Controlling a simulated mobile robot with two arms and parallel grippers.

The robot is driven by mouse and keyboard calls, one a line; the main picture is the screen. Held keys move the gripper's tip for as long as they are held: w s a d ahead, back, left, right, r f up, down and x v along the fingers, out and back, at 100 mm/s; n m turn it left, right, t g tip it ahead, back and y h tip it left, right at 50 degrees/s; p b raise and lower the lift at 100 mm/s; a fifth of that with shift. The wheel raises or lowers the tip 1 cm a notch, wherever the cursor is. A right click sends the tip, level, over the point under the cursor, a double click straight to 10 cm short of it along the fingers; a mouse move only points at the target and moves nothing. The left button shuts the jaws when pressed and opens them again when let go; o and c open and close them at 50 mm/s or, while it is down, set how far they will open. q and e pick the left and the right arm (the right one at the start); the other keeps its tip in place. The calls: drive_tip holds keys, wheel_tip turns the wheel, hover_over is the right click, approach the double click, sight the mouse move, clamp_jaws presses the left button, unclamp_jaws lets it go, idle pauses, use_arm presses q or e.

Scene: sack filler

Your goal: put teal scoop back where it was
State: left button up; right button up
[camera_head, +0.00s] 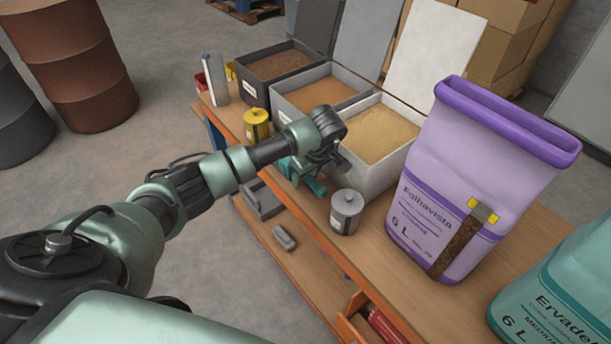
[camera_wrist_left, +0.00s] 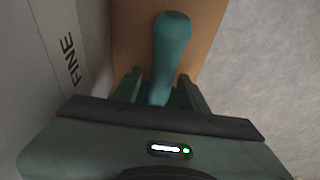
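The teal scoop (camera_head: 316,186) is at the front edge of the wooden bench, beside the front wall of the bin of pale tan material (camera_head: 382,135). My left gripper (camera_head: 322,166) is low over it and hides part of it. In the left wrist view, the scoop's rounded teal handle (camera_wrist_left: 172,42) points away from me, and its narrower part runs between the fingers of the left gripper (camera_wrist_left: 160,90). The fingers stand apart with gaps beside the scoop, so they look open around it. The scoop's bowl is hidden. My right gripper is not in view.
A grey lidded can (camera_head: 346,212) stands right of the gripper, and a yellow can (camera_head: 257,124) stands left. A purple sack (camera_head: 465,185) and a teal sack (camera_head: 560,290) stand on the right. A bin wall marked FINE (camera_wrist_left: 62,50) is close beside the gripper.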

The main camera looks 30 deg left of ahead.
use_arm(q)
drive_tip(key=v, duration=1.2)
drive_tip(key=shift+r, duration=0.15)
drive_tip(key=shift+s, duration=0.1)
